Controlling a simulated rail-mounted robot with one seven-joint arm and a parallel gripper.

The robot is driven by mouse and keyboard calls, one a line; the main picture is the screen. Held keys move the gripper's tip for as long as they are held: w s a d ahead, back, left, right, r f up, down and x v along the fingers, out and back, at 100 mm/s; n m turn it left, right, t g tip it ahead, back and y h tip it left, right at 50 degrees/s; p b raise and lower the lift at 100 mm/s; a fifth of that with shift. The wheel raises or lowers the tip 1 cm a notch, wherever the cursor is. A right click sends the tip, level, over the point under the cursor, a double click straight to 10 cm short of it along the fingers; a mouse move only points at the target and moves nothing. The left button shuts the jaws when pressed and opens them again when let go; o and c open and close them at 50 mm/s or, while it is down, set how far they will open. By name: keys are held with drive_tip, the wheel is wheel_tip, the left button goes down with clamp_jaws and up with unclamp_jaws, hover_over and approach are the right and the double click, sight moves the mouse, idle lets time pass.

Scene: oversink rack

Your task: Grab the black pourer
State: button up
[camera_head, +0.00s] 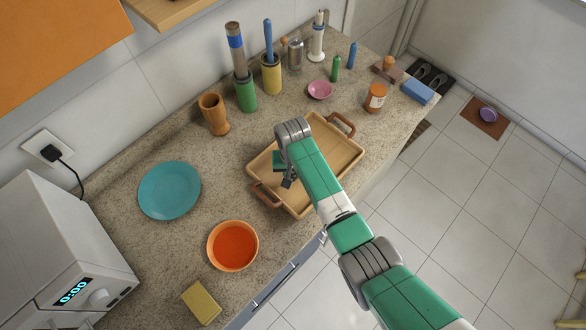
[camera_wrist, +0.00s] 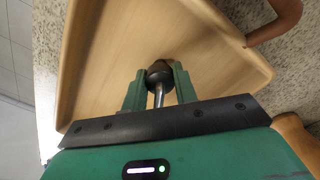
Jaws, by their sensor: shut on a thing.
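The black pourer (camera_wrist: 158,70) shows in the wrist view as a small dark stopper with a thin metal spout pointing back toward my gripper's palm. My gripper (camera_wrist: 157,84) is shut on it, with one green finger on each side. Behind it is the light wooden tray (camera_wrist: 100,50). In the head view my gripper (camera_head: 285,181) is over the left part of the tray (camera_head: 336,158). The pourer cannot be made out clearly there. Whether it touches the tray is not clear.
The tray has brown handles (camera_head: 341,124) at its ends. An orange bowl (camera_head: 233,246), a teal plate (camera_head: 169,190) and a wooden cup (camera_head: 214,114) stand to the left. Several containers, including a green one (camera_head: 245,94), line the wall. A jar (camera_head: 376,98) stands right.

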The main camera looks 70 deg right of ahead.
sight(292, 175)
drive_tip(key=shift+r, duration=0.5)
drive_tip(key=r, duration=0.1)
drive_tip(key=a+r, duration=0.1)
drive_tip(key=shift+r+p, duration=0.35)
drive_tip(key=shift+p, duration=0.05)
drive_tip(key=s+a+r, duration=0.1)
drive_tip(key=s+a, duration=0.1)
drive_tip(key=a, duration=1.2)
drive_tip(key=shift+s+a+r+p, duration=0.15)
drive_tip(key=shift+s+a+p, duration=0.1)
drive_tip(key=shift+a+p, duration=0.2)
